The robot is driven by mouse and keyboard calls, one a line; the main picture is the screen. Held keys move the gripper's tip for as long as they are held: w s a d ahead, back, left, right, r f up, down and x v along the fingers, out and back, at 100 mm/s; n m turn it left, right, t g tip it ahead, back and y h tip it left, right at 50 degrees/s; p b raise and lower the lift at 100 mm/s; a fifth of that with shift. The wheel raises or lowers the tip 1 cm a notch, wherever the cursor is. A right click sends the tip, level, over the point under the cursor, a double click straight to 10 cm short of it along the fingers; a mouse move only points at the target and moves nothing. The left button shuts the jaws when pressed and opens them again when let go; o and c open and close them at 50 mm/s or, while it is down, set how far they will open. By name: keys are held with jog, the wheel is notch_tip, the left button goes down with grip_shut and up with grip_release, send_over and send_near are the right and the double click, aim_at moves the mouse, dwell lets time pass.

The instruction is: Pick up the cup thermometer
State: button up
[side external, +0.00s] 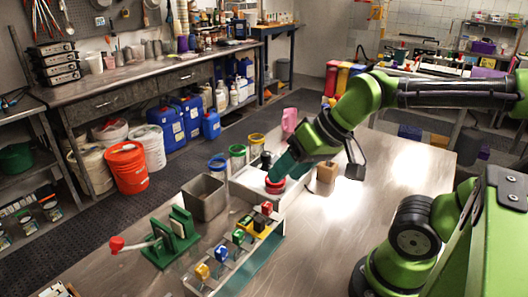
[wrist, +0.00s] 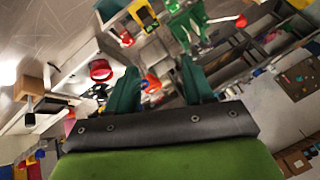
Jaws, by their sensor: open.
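I cannot tell for sure which item is the cup thermometer. A red round-topped item (side external: 275,185) sits at the white tray (side external: 246,190), right by my fingertips; in the wrist view it shows as a red disc (wrist: 101,69) left of the fingers. A small black-topped item (side external: 266,157) stands at the tray's back. My gripper (side external: 284,172) has green fingers and reaches down over the tray from the right. In the wrist view the gripper (wrist: 160,78) is open, its fingers wide apart, with nothing visibly held. The fingertips partly hide the tray's inside in the side view.
A compartment rack (side external: 262,254) holds several coloured-topped items. A green stand (side external: 172,240) with a red-knobbed lever, a grey metal bin (side external: 204,197) and blue, green and yellow-rimmed cups (side external: 237,156) are near. A wooden block (side external: 327,172) stands right. The table's right part is clear.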

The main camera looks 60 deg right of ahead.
aim_at(256, 225)
jog(key=w+a+f+n+g+h, duration=0.1)
jog(key=w+a+n+g+h, duration=0.2)
jog(key=w+g, duration=0.35)
jog(key=shift+n+y, duration=0.4)
jog(key=shift+y, duration=0.1)
notch_tip(256, 225, down, 10)
jog(key=shift+s+f, duration=0.1)
jog(key=shift+s, duration=0.05)
jog(key=shift+w+d+f, duration=0.15)
jog(key=shift+d+f, duration=0.05)
jog(key=shift+f, duration=1.25)
jog(key=shift+w+d+f, duration=0.1)
jog(key=shift+d+f, duration=0.05)
jog(key=shift+f, duration=1.3)
jog(key=shift+c, duration=0.4)
